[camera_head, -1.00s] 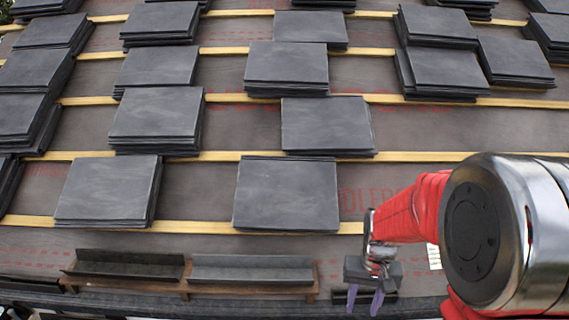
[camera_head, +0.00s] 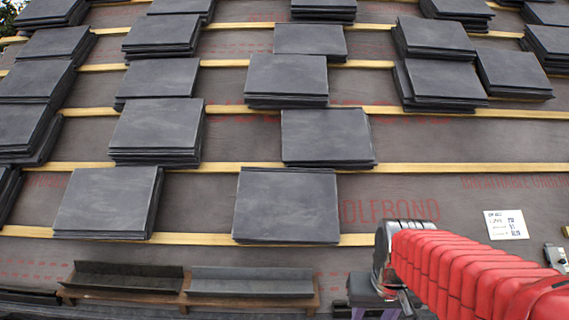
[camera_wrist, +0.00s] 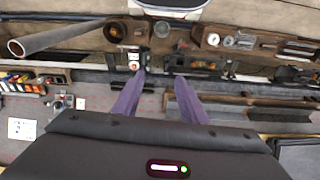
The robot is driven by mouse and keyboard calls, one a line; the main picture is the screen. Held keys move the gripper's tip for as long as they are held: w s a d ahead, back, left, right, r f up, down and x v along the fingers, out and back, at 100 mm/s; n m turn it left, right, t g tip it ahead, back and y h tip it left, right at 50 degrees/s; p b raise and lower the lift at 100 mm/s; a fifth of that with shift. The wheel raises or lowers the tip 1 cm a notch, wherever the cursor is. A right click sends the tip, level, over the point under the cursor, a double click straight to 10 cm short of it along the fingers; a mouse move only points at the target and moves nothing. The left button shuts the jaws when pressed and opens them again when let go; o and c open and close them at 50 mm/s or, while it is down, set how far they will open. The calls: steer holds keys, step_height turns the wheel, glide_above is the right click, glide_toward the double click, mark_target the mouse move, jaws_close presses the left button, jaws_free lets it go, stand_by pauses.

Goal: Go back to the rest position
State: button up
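My gripper (camera_head: 374,314) is at the bottom edge of the head view, right of the wooden holder, and its purple fingers are partly cut off. In the wrist view my gripper (camera_wrist: 160,76) has its two purple fingers apart with nothing between them. My arm's red sleeve crosses the lower right of the head view.
Stacks of dark slates (camera_head: 286,205) lie on the roof along the wooden battens (camera_head: 420,168). A wooden holder (camera_head: 183,296) carries two dark angled pieces. A white label (camera_head: 506,225) lies at right. The wrist view shows a pipe (camera_wrist: 55,38) and a tool tray (camera_wrist: 22,84).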

steer(key=s+a+r+t, duration=0.2)
steer(key=s+r+t, duration=0.2)
steer(key=r, duration=0.6)
steer(key=shift+s+n, duration=0.4)
steer(key=shift+s, duration=0.15)
steer(key=shift+c, duration=1.2)
stand_by(0.5)
steer(key=shift+s, duration=0.1)
